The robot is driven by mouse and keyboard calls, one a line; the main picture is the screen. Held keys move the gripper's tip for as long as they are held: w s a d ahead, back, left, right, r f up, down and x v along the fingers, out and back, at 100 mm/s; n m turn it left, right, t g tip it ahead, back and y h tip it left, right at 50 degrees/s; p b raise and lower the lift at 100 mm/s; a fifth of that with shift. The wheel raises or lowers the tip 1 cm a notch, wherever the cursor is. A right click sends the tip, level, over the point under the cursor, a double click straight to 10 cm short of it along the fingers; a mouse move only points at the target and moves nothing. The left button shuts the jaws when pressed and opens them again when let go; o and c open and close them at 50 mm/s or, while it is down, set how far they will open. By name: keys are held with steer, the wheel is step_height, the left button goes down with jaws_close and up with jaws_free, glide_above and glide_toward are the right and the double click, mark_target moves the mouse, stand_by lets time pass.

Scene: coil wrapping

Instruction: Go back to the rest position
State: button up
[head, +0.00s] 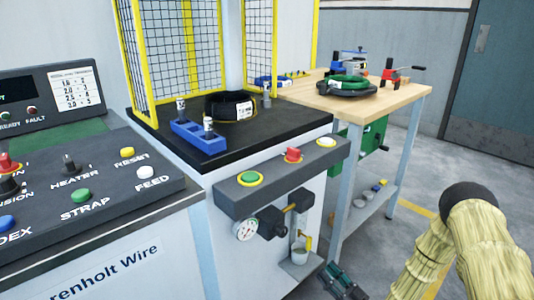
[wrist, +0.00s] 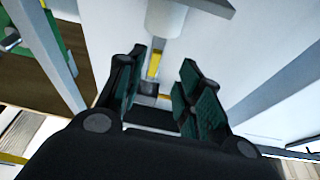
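My gripper (head: 343,282) is low at the bottom of the head view, in front of the machine's white cabinet, with its dark green finger pads showing. In the wrist view my gripper (wrist: 162,72) has its two fingers spread apart with nothing between them. Beyond the fingertips are a light grey cup (wrist: 165,18) and a yellow part (wrist: 154,64). My arm in its pale sleeve is at the lower right of the head view.
The wrapping machine (head: 270,117) has yellow mesh guards, a black coil (head: 215,105) and a blue block (head: 200,137). Floor is open at right.

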steer(key=s+a+f+m+g+h, duration=0.3)
steer(key=s+a+f+g+h, duration=0.1)
steer(key=a+f, duration=0.3)
steer(key=s+a+f+m+g+h, duration=0.1)
steer(key=s+a+f+g+h, duration=0.1)
steer(key=s+f+g+h, duration=0.65)
steer(key=s+d+r+m+g, duration=0.1)
steer(key=s+d+m+g, duration=0.15)
steer(key=s, duration=1.05)
steer(key=s+d+r+m+g, duration=0.1)
steer(key=s+d+g, duration=0.15)
steer(key=s, duration=1.05)
step_height(320, 180, up, 31)
steer(key=p, duration=3.1)
steer(key=shift+s+d, duration=0.2)
steer(key=shift+d, duration=0.1)
